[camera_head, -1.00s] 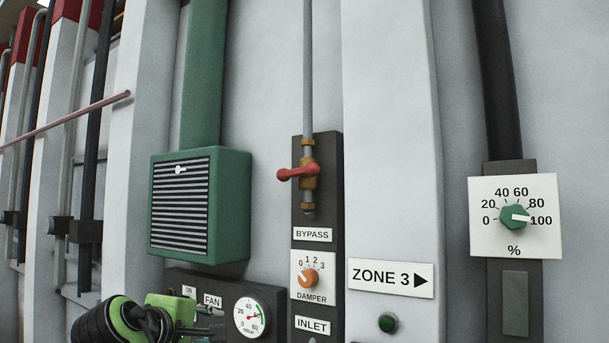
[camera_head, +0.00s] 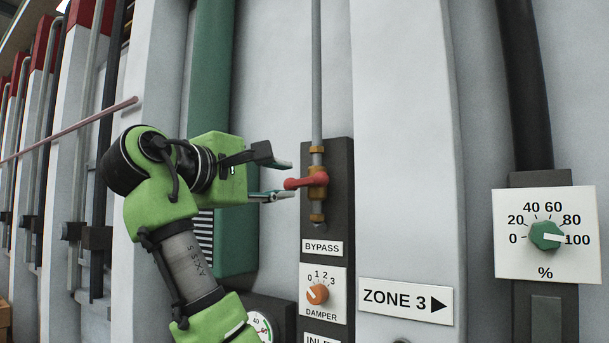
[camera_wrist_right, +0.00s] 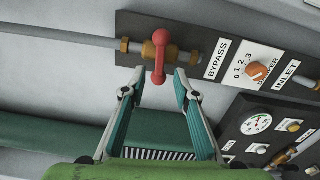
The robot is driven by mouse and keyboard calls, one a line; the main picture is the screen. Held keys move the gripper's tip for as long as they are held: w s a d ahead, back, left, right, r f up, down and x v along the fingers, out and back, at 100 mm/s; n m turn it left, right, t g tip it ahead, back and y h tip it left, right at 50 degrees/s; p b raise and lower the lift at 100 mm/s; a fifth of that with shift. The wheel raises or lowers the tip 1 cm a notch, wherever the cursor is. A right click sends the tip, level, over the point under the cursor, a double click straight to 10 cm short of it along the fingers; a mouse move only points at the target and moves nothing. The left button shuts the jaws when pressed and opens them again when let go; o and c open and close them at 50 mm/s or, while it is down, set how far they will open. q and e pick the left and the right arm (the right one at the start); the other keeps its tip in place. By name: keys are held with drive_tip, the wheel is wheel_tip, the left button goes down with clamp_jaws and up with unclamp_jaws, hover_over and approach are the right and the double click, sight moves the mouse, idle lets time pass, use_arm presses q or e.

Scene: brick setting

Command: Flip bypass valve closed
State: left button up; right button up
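The bypass valve has a red lever (camera_head: 305,183) on a brass body (camera_head: 318,176), set in a thin vertical grey pipe above the BYPASS label (camera_head: 322,247). The lever lies crosswise to the pipe, its knob end pointing left in the head view. My right gripper (camera_head: 284,180) is open, just left of the lever, one finger above the other. In the right wrist view the red lever (camera_wrist_right: 160,58) has its knob end around the gap between the open fingertips (camera_wrist_right: 160,76). I cannot tell whether either finger touches it. My left gripper is not in view.
Below the valve are an orange damper knob (camera_head: 317,294) and a gauge (camera_head: 261,327), partly hidden by my arm. A green louvred box (camera_head: 236,240) stands behind my arm. A ZONE 3 sign (camera_head: 405,300) and a green percent dial (camera_head: 546,236) are to the right.

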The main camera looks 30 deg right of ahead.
sight(303, 180)
drive_tip(key=p+x, duration=0.2)
drive_tip(key=x, duration=0.5)
drive_tip(key=shift+s+r+p, duration=0.1)
drive_tip(key=shift+s+p, duration=0.05)
drive_tip(key=shift+p, duration=0.2)
drive_tip(key=shift+w+d, duration=0.35)
drive_tip(key=shift+d, duration=0.25)
drive_tip(key=shift+c, duration=0.4)
clamp_jaws()
